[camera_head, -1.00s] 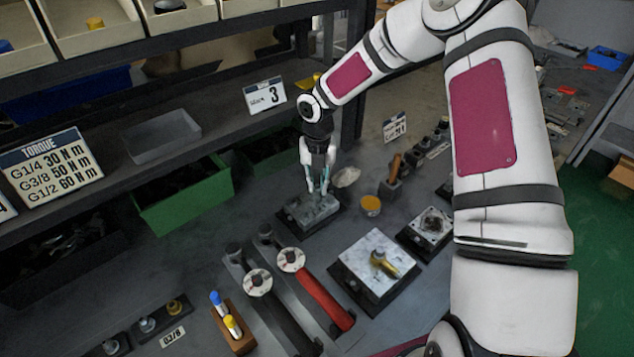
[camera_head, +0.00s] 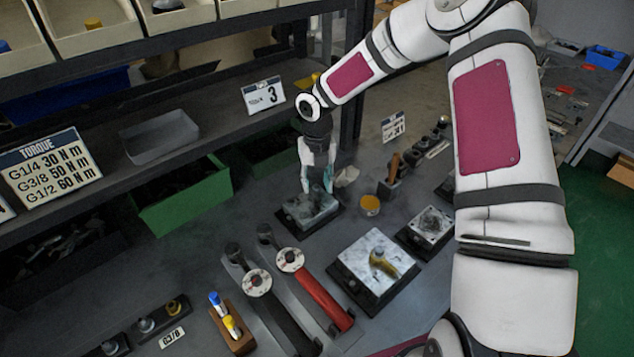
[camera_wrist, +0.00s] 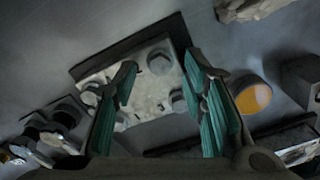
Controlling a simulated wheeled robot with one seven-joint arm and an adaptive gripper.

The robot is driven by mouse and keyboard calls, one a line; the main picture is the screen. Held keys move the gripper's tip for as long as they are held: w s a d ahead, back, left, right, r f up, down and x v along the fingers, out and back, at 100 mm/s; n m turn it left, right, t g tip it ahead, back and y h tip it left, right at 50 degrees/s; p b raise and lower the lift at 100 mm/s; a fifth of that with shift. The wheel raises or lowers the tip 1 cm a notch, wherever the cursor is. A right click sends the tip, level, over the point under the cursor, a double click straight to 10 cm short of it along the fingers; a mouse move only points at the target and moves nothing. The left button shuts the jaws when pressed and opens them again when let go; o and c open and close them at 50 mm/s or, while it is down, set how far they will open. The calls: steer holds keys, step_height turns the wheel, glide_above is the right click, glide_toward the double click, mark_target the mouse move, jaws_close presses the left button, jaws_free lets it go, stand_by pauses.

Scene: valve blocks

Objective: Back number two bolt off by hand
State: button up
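A grey metal valve block (camera_head: 312,216) sits on a dark base plate on the bench, below my gripper (camera_head: 317,190) in the head view. In the wrist view the block (camera_wrist: 150,86) has several bolt heads near its corners. One bolt head (camera_wrist: 160,63) shows between my fingertips, another (camera_wrist: 178,100) is near the right finger, and one (camera_wrist: 91,94) is left of the left finger.
Two torque wrenches, one black (camera_head: 268,305) and one red-handled (camera_head: 322,300), lie in front of the block. A marble-topped block with a brass fitting (camera_head: 382,262) is to the right. A yellow-filled cup (camera_head: 370,204) and pale rag (camera_head: 346,176) are near my gripper.

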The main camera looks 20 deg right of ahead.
mark_target(317, 188)
step_height(317, 188, up, 12)
stand_by(0.4)
steer(key=s+d+r+m+t+h, duration=0.1)
steer(key=s+r+m+t+h, duration=0.15)
steer(key=s+r+m, duration=1.35)
steer(key=s+r+m+t+y, duration=0.2)
steer(key=s+m, duration=1.4)
steer(key=m, duration=0.3)
steer(key=shift+s+a+r, duration=0.35)
steer(key=shift+s+r, duration=0.05)
steer(key=shift+y, duration=0.25)
